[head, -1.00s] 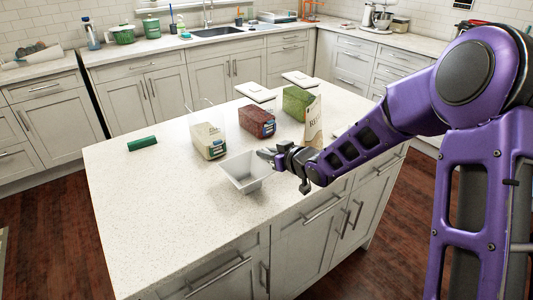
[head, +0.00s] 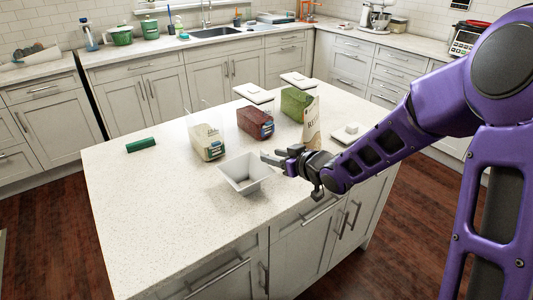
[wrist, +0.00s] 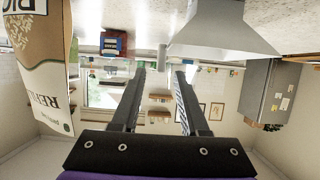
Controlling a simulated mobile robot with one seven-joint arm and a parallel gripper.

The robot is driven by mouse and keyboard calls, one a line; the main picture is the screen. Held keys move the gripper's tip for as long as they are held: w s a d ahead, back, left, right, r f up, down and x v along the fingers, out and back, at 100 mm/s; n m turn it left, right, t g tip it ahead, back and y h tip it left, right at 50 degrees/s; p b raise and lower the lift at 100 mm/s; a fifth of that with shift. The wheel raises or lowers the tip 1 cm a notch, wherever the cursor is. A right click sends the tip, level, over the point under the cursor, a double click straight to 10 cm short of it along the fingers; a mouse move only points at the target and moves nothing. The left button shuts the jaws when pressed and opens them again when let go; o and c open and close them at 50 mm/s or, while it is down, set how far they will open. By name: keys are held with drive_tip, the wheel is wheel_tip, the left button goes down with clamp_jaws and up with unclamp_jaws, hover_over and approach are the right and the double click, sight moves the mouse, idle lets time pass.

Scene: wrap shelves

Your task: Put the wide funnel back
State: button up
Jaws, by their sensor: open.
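The wide funnel, a pale grey square piece with a flared open top (head: 245,174), stands on the island, wide end up. It also shows in the upside-down wrist view (wrist: 225,32) at the top right of centre. My gripper (head: 268,157) is at the right back rim of the funnel in the head view. Whether a finger touches the rim cannot be told.
A rice bag (head: 312,125) stands close behind my gripper. A cream pack (head: 207,142), a red pack (head: 255,123) and a green pack (head: 298,103) stand farther back, with white lids (head: 253,93) behind. A green roll (head: 141,145) lies at left. The island's front left is clear.

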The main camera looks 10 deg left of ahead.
drive_tip(key=v, duration=0.7)
drive_tip(key=shift+p, duration=0.45)
